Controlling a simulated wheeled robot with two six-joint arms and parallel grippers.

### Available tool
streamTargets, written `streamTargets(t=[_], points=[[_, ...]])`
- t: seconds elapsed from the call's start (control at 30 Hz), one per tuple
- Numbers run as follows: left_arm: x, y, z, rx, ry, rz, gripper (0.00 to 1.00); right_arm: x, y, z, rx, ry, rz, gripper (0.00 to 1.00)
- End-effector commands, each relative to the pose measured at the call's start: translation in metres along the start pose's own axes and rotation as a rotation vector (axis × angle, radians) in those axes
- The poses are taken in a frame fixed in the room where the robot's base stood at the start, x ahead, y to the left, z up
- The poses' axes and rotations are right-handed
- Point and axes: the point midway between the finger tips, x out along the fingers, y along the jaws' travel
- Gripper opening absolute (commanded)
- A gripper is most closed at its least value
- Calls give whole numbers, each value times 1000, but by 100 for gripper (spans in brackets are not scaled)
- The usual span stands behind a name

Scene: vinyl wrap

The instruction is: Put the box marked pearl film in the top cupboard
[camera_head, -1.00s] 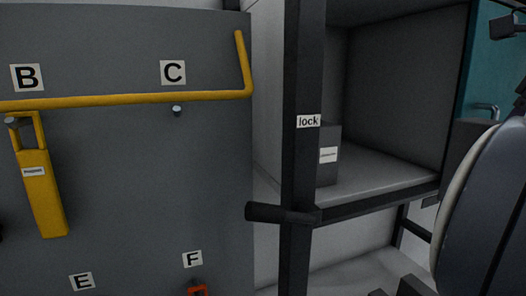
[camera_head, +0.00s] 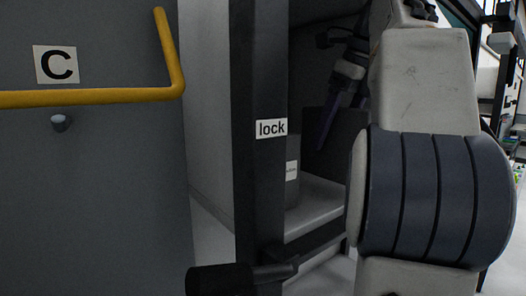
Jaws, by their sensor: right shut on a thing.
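My right gripper (camera_head: 340,90) is inside the open cupboard (camera_head: 320,200), above its shelf, seen past my own large arm links. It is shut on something. A dark, box-like shape (camera_head: 345,128) shows by its fingers, partly hidden by my arm; I cannot read any marking on it or tell for sure that it is the held thing. My left gripper is not in view.
A grey panel (camera_head: 100,190) with a yellow rail (camera_head: 90,97) and a "C" sign (camera_head: 56,64) fills the left.

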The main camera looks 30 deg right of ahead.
Motion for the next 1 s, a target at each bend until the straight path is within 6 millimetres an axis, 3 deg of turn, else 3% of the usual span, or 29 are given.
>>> streamTargets(t=[0.03, 0.2, 0.5, 0.8, 1.0], points=[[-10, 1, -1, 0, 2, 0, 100, 1, 2, 17, -9, 2, 6, 0], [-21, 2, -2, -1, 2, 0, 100, 15, 2, 49, -5, 2, 4, 0], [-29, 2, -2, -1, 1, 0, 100, 27, 2, 74, -4, 1, 2, 0], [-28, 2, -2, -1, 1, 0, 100, 55, 2, 59, -1, 1, 2, 0], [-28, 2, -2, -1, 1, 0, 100, 60, 2, 58, -1, 0, 1, 0]])
